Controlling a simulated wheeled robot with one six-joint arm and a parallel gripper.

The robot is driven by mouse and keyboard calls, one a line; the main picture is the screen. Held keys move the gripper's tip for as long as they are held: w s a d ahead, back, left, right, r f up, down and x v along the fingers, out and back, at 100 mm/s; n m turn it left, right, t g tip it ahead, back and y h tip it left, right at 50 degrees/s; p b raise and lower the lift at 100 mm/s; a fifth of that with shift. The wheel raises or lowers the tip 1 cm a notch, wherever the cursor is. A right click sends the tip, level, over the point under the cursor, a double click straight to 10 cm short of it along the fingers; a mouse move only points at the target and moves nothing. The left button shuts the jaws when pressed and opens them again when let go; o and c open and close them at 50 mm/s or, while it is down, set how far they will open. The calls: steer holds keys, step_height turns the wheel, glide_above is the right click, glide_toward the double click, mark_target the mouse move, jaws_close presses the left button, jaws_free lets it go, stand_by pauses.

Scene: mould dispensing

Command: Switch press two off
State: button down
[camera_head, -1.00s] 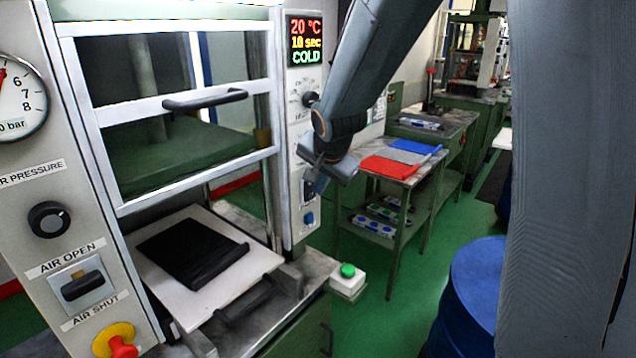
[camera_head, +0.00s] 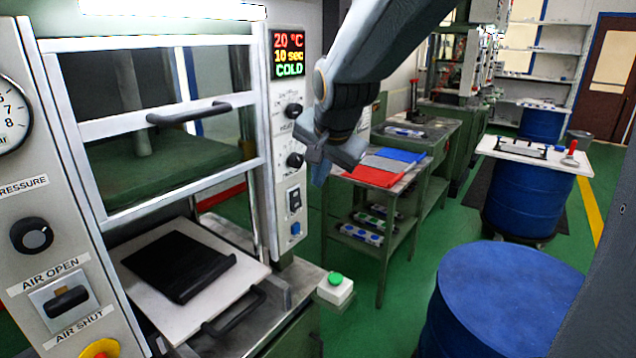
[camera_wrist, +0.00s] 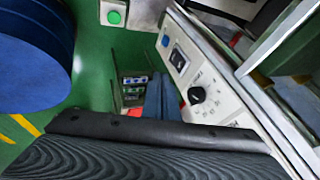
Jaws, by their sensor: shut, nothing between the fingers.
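The nearest press (camera_head: 160,110) fills the left of the head view. Its display (camera_head: 289,54) reads 20 °C, 10 sec, COLD. Below are two black knobs, then a dark rocker switch (camera_head: 294,202) and a blue button (camera_head: 295,228). The rocker also shows in the wrist view (camera_wrist: 178,60), where I cannot tell its position for sure. No "two" label is readable. My gripper (camera_head: 319,178) is shut and empty, just right of the panel in the head view, apart from the switch. In the wrist view its fingers (camera_wrist: 163,97) show beside the panel.
A black mould (camera_head: 180,265) lies on the press's pale plate. A green button box (camera_head: 335,288) juts out at its front right. A green table (camera_head: 380,190) with red, grey and blue sheets stands behind my gripper. A blue drum (camera_head: 505,300) stands at right; green floor lies between.

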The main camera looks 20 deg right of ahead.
mark_target(296, 199)
stand_by(0.4)
steer(key=shift+s+f+b, duration=0.25)
steer(key=shift+f+b, duration=0.4)
steer(key=shift+b, duration=0.5)
steer(key=w+a+f+p, duration=0.1)
steer(key=w+a+f, duration=0.1)
steer(key=w+f, duration=0.6)
steer(key=shift+w+f+p, duration=0.35)
steer(key=shift+w+p, duration=0.05)
steer(key=shift+w, duration=0.05)
